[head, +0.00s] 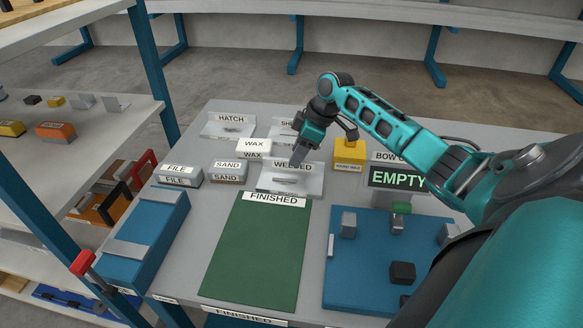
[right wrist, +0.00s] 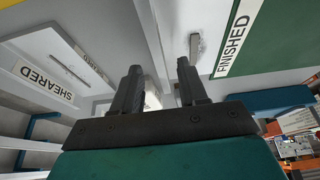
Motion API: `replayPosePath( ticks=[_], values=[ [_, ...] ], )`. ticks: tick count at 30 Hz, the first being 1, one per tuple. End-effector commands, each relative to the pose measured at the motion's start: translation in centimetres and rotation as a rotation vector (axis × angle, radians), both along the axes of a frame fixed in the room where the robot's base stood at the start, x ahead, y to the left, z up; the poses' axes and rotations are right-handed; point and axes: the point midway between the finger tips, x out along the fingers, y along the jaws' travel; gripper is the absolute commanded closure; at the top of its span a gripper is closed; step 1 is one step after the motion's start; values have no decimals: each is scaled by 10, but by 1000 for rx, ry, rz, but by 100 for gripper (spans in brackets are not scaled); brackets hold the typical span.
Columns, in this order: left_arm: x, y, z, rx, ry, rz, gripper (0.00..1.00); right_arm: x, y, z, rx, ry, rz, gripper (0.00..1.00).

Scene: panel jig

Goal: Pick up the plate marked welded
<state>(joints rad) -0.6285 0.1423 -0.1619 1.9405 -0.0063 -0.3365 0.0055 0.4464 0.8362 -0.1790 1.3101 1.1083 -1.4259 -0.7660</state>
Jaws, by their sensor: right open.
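The plate marked WELDED (head: 308,183) is a light grey angled plate with an upright labelled back and a small raised rib on its base. It rests on the grey table just behind the green FINISHED mat (head: 257,250). My right gripper (head: 299,155) points down over the plate's labelled back edge, open, and covers part of the label. In the right wrist view my open right gripper (right wrist: 158,76) has nothing between its fingers, and the plate (right wrist: 205,18) with its rib lies beyond them. Whether a finger touches it I cannot tell. My left gripper is not in view.
A HATCH plate (head: 229,131) stands behind left, and the SHEARED plate (right wrist: 50,70) lies close to the gripper. WAX (head: 254,145), SAND (head: 228,166) and FILE (head: 178,170) blocks are left. A yellow block (head: 349,152) and a blue fixture board (head: 370,285) are right.

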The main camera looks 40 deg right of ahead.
Motion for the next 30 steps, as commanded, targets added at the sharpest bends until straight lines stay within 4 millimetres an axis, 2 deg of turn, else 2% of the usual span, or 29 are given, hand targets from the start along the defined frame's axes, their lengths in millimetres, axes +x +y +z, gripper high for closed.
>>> replayPosePath(
  ticks=[1,4,11,24,30],
  values=[
    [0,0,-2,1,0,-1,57,2,3,-9,3,2,-1,57],
    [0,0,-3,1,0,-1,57,6,5,-19,2,0,-1,57],
    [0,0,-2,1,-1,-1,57,6,5,-20,-1,-1,0,58],
    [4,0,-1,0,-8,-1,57,6,5,-19,-1,-1,0,100],
    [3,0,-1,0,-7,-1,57,6,5,-19,-1,-1,0,100]
  ],
)
